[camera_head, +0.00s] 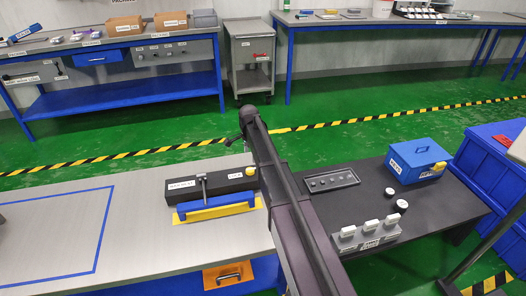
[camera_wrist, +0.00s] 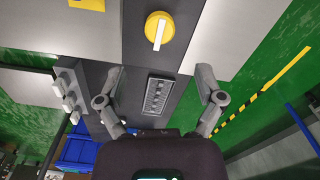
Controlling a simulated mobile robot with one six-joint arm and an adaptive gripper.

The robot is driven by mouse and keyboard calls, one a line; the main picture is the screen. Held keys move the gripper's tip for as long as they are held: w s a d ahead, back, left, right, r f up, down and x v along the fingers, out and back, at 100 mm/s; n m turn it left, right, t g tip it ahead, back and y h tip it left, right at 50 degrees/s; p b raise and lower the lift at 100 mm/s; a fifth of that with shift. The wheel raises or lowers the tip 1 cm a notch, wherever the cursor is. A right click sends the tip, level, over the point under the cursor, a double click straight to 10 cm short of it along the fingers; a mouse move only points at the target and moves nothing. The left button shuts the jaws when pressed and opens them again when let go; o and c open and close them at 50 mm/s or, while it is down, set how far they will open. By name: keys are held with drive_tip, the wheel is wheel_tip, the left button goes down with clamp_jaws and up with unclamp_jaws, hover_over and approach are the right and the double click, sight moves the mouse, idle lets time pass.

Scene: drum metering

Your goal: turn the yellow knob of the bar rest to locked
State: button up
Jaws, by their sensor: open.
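The bar rest (camera_head: 220,188) is a long black block on the grey bench, with white labels and an upright grey post. Its yellow knob (camera_head: 251,171) is at the right end. In the wrist view the round yellow knob (camera_wrist: 168,44) has a white pointer bar lying nearly along the picture's vertical. I cannot read any lock marking beside it there. My gripper (camera_wrist: 161,76) is open and empty, its two fingers spread apart below the knob in the picture and not touching it. In the head view my arm passes right of the knob; the fingers cannot be made out.
A blue bar (camera_head: 215,207) lies on a yellow plate before the bar rest. The dark table (camera_head: 430,215) at right holds a button tray (camera_head: 332,181), a blue box (camera_head: 417,160) and a rack of white pieces (camera_head: 366,235). Blue crates (camera_head: 485,160) stand beyond. The bench's left is clear.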

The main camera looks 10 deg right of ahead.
drive_tip(key=shift+r+p, duration=2.7)
drive_tip(key=shift+r, duration=0.3)
drive_tip(key=s+r+n+p, duration=0.5)
drive_tip(key=s, duration=0.5)
drive_tip(key=s+r+n+p, duration=0.5)
drive_tip(key=s+n, duration=0.1)
drive_tip(key=s, duration=0.5)
drive_tip(key=shift+s+a, duration=0.15)
drive_tip(key=shift+r, duration=0.1)
drive_tip(key=s+r+n+p, duration=0.3)
drive_tip(key=s+n+p, duration=0.1)
drive_tip(key=s, duration=0.4)
drive_tip(key=shift+r, duration=0.4)
